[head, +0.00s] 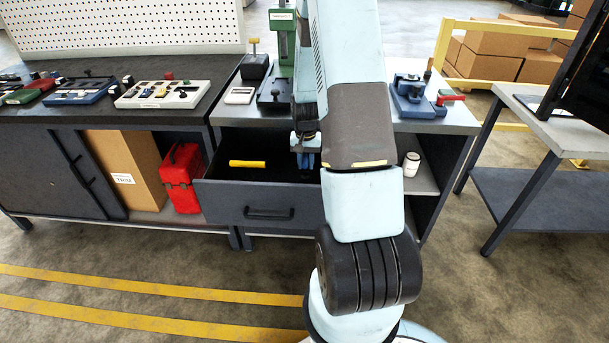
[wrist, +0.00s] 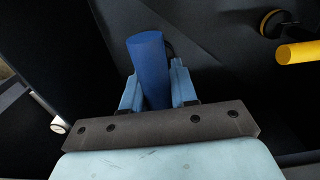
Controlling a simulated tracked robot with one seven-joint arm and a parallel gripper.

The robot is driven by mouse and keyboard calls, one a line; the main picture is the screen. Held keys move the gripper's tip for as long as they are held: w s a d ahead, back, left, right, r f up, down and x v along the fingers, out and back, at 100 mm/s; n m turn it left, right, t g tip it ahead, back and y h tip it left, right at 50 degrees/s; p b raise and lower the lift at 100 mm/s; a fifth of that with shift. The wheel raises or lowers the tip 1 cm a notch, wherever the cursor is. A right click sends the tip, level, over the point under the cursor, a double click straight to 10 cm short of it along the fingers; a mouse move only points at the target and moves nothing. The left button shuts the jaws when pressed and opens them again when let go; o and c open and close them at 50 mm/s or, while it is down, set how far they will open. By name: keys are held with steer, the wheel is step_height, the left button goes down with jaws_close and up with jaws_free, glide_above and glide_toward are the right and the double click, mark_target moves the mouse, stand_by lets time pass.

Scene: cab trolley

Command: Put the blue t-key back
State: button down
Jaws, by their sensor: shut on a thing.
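My gripper (wrist: 158,92) is shut on the blue t-key (wrist: 150,62), whose blue bar shows between the two fingers in the wrist view. In the head view my gripper (head: 306,152) is down at the open drawer (head: 268,212), with a bit of blue (head: 306,163) below it. My arm hides much of the drawer's right part. A yellow bar-shaped piece (head: 247,164) lies in the drawer to the left of my gripper. It also shows at the right of the wrist view (wrist: 298,52), apart from the blue t-key.
Above the drawer stand a green press (head: 281,60) and a white box (head: 239,95). A blue vise (head: 417,98) with a red handle is on the right. A white cup (head: 411,164) stands on a side shelf. A red case (head: 182,178) is under the left bench.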

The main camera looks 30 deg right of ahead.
mark_target(306, 176)
steer(key=shift+f, duration=2.4)
steer(key=c, duration=0.9)
jaws_free()
